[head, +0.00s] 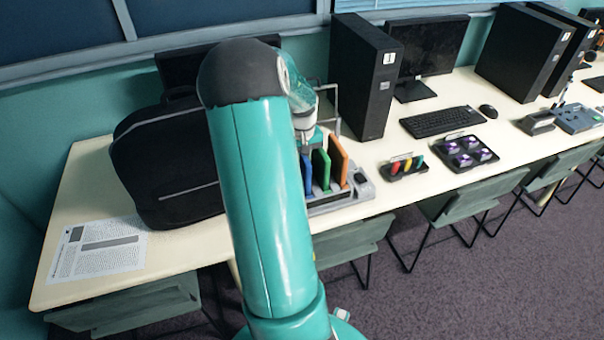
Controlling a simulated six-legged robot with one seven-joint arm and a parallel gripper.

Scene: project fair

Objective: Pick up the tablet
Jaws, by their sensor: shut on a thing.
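Upright slabs stand side by side in a grey rack (352,191) near the table's front edge: a blue one (307,175), a green one (321,171) and an orange one (338,160). They look like tablets in coloured cases, but I cannot tell for sure. My gripper (309,146) points down just above the blue and green slabs. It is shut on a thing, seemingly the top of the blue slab. My own arm link hides part of the hand and the rack's left side, so the grip itself is not clear.
A black backpack (165,165) stands left of the rack, close to my arm. A black computer tower (362,75) stands behind it. A tray of coloured items (404,168) and a keyboard (442,121) lie to the right. A printed sheet (98,250) lies at the left, and stools are tucked in front.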

